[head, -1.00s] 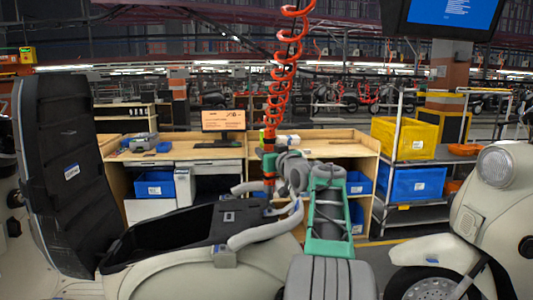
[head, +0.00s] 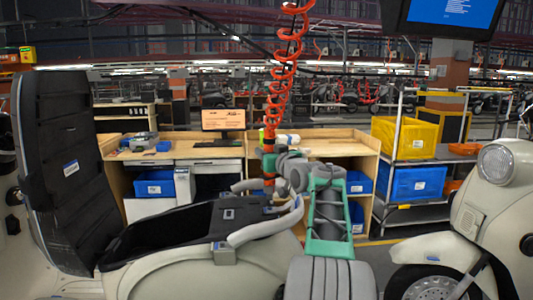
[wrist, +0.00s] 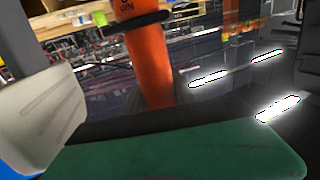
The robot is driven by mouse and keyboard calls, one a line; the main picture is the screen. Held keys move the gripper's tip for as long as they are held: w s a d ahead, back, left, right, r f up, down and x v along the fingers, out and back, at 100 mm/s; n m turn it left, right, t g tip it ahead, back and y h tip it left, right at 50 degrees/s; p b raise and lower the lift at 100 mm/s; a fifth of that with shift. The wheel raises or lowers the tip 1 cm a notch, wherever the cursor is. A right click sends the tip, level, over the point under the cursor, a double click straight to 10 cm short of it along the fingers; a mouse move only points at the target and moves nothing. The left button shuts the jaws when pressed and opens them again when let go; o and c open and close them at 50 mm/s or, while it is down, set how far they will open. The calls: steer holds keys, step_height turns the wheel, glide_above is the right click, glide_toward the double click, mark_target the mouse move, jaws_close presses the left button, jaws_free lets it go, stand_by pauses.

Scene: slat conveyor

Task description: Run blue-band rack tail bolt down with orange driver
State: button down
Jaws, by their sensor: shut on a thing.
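An orange driver (head: 269,183) hangs upright at the end of a red coiled hose (head: 280,85). My gripper (head: 270,163) is shut on it. In the wrist view the orange driver body (wrist: 149,65) rises beyond a green part of my gripper (wrist: 185,150). The pale grey tubular rack (head: 262,232) is fixed at the tail of the cream scooter (head: 190,262). The driver is over the rack, with its lower end close to the rack bars. A small blue mark shows near the rack's right end. The bolt and the driver tip are hidden or too small to see.
The scooter's black seat (head: 60,165) stands raised at the left. Another scooter (head: 500,200) is close at the right. Behind are a wooden bench (head: 330,147) and a shelf with yellow (head: 405,138) and blue (head: 415,183) bins. A screen (head: 450,18) hangs above.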

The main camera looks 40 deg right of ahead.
steer(key=shift+f+b, duration=0.9)
steer(key=shift+b, duration=0.45)
stand_by(1.1)
steer(key=shift+r, duration=0.35)
stand_by(0.9)
steer(key=shift+r, duration=0.75)
stand_by(0.4)
steer(key=shift+r+p, duration=2.15)
steer(key=shift+r, duration=0.6)
